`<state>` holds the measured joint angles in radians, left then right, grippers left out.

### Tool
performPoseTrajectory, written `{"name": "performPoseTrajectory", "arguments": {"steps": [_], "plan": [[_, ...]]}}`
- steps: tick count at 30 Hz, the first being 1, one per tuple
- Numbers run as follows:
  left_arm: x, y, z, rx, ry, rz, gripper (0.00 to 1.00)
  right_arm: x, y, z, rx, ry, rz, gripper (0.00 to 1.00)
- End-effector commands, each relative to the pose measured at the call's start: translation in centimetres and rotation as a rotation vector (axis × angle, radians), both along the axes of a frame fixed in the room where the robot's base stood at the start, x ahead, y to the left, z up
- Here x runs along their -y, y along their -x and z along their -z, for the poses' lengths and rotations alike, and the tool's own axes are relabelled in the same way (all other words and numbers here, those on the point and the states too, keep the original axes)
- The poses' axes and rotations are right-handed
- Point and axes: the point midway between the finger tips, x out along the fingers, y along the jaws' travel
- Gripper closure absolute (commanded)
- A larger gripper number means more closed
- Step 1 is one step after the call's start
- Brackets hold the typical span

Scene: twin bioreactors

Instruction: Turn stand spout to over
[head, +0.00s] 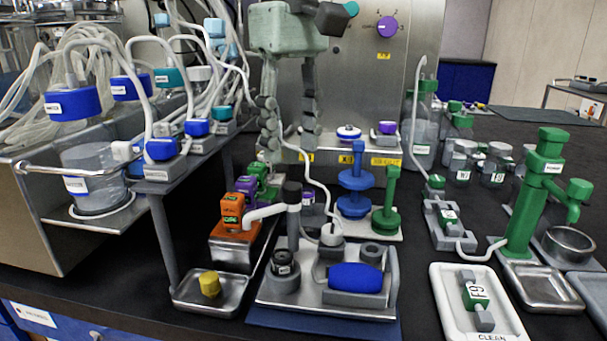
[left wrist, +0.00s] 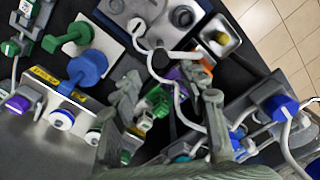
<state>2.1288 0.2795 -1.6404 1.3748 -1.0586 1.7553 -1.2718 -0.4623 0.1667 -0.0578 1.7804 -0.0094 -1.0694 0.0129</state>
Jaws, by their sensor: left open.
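A white bent spout (head: 265,213) sits on a dark upright post (head: 292,200) at the back of a grey stand base (head: 310,290). Its free end points left, close to the orange labelled block (head: 232,212). My left gripper (head: 289,150) hangs fingers-down above and behind the post, apart from it. Its jaws are open with nothing between them. Its two fingers also show in the left wrist view (left wrist: 165,105), with the white tubing and crowded blocks beyond them. My right gripper is not in view.
A metal tray with a yellow cap (head: 210,285) lies left of the stand. Blue (head: 355,190) and green (head: 387,205) knobbed posts stand close behind on the right. Thin white tubing (head: 320,190) drops beside the post. A shelf of blue-capped bottles (head: 75,103) crowds the left.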

Motion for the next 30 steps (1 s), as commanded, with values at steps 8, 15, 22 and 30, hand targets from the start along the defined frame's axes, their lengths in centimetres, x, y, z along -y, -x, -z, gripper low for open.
{"name": "performPoseTrajectory", "arguments": {"steps": [8,15,22,30], "plan": [[0.0,0.0,4.6,-0.002,-0.002,0.0,0.56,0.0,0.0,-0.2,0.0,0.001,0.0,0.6],[0.0,0.0,6.3,-0.001,0.0,-0.001,0.56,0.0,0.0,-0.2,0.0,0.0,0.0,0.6],[0.0,0.0,6.4,-0.001,0.0,-0.001,0.56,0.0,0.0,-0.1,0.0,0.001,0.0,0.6],[0.0,0.0,6.4,-0.001,-0.001,-0.001,0.88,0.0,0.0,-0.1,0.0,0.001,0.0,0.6]]}}
